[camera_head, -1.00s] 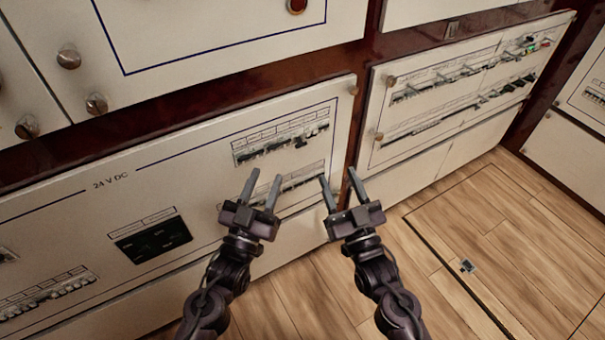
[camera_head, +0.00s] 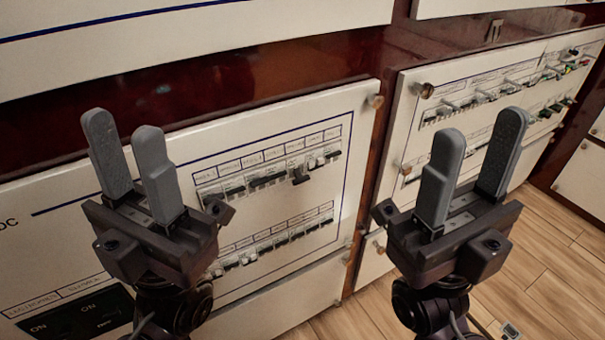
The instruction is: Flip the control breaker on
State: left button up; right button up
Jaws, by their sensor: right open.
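The cream panel (camera_head: 358,135) in front of me carries two breaker rows inside a blue outline. The upper row (camera_head: 266,180) has white and dark switches under small labels. One dark lever (camera_head: 300,176) sticks out near its right part. The lower row (camera_head: 275,240) has mostly pale switches. The labels are too small to read, so I cannot tell which is the control breaker. My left gripper (camera_head: 123,124) is open and empty, left of the rows. My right gripper (camera_head: 481,125) is open and empty, right of this panel and in front of the neighbouring one.
A second breaker panel (camera_head: 408,105) with several rows stands to the right, partly covered by my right gripper. A black ON-marked unit (camera_head: 75,318) is at lower left. Dark red wood (camera_head: 260,75) frames the panels.

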aim_at(300, 179)
jog(key=k+l, duration=0.1)
jog(key=l, duration=1.45)
jog(key=k+z, duration=0.05)
jog(key=k, duration=0.05)
